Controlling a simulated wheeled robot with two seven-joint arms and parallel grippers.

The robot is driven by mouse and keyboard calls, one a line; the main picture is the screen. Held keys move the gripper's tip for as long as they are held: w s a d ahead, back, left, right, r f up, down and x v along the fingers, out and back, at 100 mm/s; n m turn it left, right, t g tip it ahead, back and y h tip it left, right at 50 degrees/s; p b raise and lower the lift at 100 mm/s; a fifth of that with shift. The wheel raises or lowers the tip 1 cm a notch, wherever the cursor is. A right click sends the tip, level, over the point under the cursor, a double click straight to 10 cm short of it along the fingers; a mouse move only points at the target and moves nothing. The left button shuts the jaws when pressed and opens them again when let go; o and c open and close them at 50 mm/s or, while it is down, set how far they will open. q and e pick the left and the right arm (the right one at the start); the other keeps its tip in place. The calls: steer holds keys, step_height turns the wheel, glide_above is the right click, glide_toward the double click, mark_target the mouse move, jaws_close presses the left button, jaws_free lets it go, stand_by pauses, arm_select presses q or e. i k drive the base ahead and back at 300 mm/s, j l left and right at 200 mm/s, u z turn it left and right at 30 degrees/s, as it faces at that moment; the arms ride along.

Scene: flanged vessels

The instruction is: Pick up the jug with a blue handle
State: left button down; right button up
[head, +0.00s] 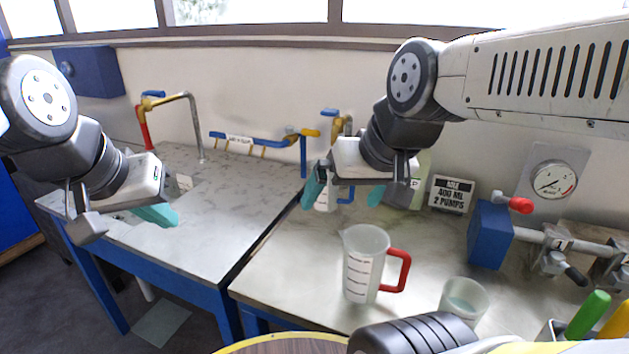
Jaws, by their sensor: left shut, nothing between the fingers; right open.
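A pale jug with dark markings (325,201) stands at the back of the right-hand bench. A blue handle (347,194) shows on its right side. My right gripper hides most of this jug. My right gripper (343,195) is open, with its teal fingertips apart on either side of the jug's visible part in the picture. I cannot tell whether they touch it. A clear jug with a red handle (365,262) stands upright nearer the front. My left gripper (157,215) is shut and empty over the left-hand bench.
A clear cup (464,301) stands right of the red-handled jug. A sign (451,194), a blue block (490,236) and pipework with a gauge (554,181) are at the right. Taps and a blue pipe (262,141) line the back. The left bench top (235,190) is mostly clear.

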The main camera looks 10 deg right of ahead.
mark_target(328, 202)
steer(key=i+j+z, duration=0.15)
steer(key=j, duration=0.2)
steer(key=i+j+z, duration=0.15)
steer(key=j, duration=0.25)
steer(key=i+j+z, duration=0.2)
steer(key=j, duration=0.2)
steer(key=j+z, duration=0.15)
steer(key=j, duration=0.25)
